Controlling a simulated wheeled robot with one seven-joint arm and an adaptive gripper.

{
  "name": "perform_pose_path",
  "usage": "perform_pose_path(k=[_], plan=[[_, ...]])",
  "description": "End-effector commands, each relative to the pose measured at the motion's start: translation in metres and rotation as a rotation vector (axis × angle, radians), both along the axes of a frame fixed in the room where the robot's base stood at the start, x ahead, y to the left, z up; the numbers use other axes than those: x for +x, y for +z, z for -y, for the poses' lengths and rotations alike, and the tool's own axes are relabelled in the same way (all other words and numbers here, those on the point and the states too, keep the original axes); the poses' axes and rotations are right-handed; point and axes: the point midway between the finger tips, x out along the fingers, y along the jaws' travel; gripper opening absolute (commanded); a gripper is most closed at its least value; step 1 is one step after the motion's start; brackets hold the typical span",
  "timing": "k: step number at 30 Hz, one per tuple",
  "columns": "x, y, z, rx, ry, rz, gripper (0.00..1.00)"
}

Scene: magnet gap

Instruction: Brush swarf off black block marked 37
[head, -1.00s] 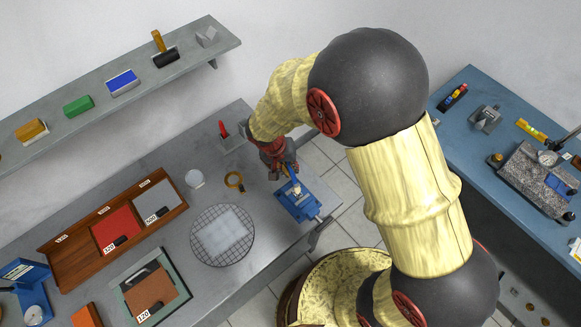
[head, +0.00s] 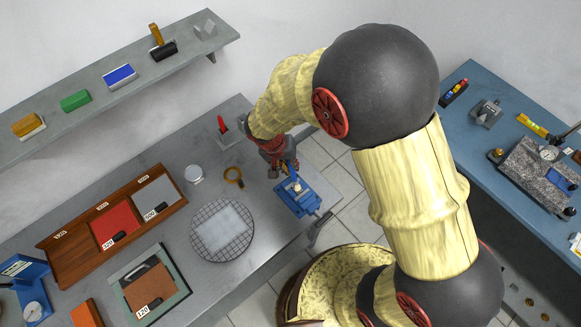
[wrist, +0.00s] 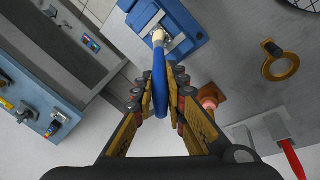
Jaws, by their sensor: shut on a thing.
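My gripper (wrist: 160,90) is shut on a slim blue-handled brush (wrist: 160,72). The brush's pale tip points away from my jaws, over a blue vise (wrist: 184,15) at the top of the wrist view. In the head view my gripper (head: 283,168) is at the right end of the grey bench, just beyond the blue vise (head: 293,205). A pale patch shows at the middle of the vise; I cannot tell whether the brush touches anything there. I cannot make out a block marked 37 or any swarf.
A red-handled tool in a grey holder (head: 228,135), a brass ring (head: 233,176), a white round piece (head: 194,174) and a round mesh plate (head: 222,252) are near the vise. A wooden tray (head: 60,258) lies left. A blue bench (head: 452,112) stands right.

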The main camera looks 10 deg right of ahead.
Motion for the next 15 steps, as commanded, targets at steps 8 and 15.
perform_pose_path(k=[8,15], plan=[[0.0120,0.0004,0.0004,0.001,-0.001,0.001,0.00],[0.0120,0.0007,0.0003,0.001,0.000,0.001,0.00]])
